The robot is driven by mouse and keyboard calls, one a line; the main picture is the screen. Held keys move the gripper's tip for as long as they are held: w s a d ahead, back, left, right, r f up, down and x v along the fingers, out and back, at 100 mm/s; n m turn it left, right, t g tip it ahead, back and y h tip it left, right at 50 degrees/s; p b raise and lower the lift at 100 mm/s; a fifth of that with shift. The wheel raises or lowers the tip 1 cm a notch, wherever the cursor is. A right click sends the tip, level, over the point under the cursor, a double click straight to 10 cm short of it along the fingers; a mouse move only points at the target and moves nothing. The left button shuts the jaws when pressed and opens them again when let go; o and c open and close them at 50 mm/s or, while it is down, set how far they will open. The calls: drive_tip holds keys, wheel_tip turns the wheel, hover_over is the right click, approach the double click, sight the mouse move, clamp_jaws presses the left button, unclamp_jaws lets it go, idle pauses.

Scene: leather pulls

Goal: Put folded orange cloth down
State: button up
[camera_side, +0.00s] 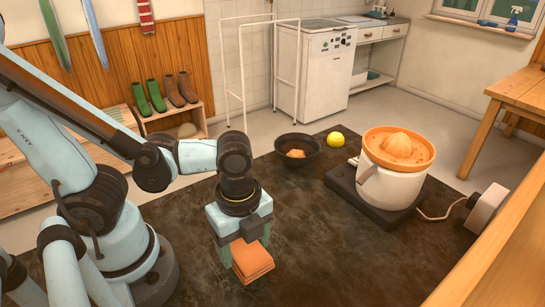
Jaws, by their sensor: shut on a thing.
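The folded orange cloth (252,262) is a small stacked square below my gripper (243,243), in the lower middle of the side view. My gripper points down and is shut on the cloth, with its fingers partly hidden behind and beside it. The cloth hangs over the dark tabletop (330,240). I cannot tell whether its lower edge touches the surface.
A black bowl (309,158) with something orange inside stands behind, near a yellow lemon (336,139). A white juicer (388,185) with an orange top sits on a dark base at the right, its cord running to a white box (488,208). The front tabletop is clear.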

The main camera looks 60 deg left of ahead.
sight(243, 246)
drive_tip(key=shift+f, duration=1.7)
drive_tip(key=shift+f, duration=0.1)
drive_tip(key=o, duration=1.1)
drive_tip(key=shift+r, duration=6.05)
drive_tip(key=w+a+r+n+t, duration=0.1)
drive_tip(key=w+a+n+t, duration=0.6)
drive_tip(key=n, duration=1.1)
drive_tip(key=w+a, duration=0.2)
drive_tip(key=w, duration=0.1)
drive_tip(key=shift+w, duration=0.25)
drive_tip(key=shift+a+r, duration=0.1)
